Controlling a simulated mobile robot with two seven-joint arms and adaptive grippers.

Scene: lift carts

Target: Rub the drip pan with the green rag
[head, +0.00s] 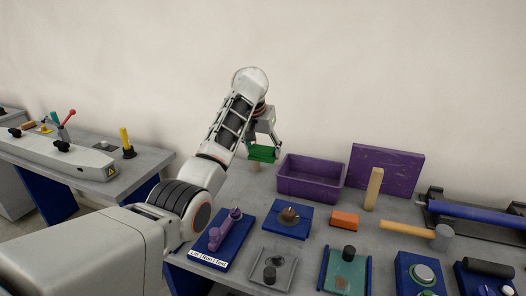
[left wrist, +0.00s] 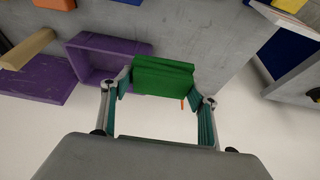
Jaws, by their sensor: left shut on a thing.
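My left gripper (head: 264,140) is shut on the green rag (head: 262,154), a thick green pad, and holds it up in the air near the back of the bench, left of the purple bin. In the left wrist view the rag (left wrist: 163,86) sits between the two fingertips (left wrist: 163,92). A shallow grey square pan (head: 290,284) with a dark knobbed piece in it lies at the front of the bench and looks like the drip pan. The rag is well apart from it. My right gripper is not in view.
A purple bin (head: 310,190) stands at the back, with an upright purple board (head: 385,170) and a wooden block (head: 374,188) beside it. An orange block (head: 345,219), a mallet (head: 408,229) and several blue-based fixtures crowd the front. A second bench (head: 140,163) stands left.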

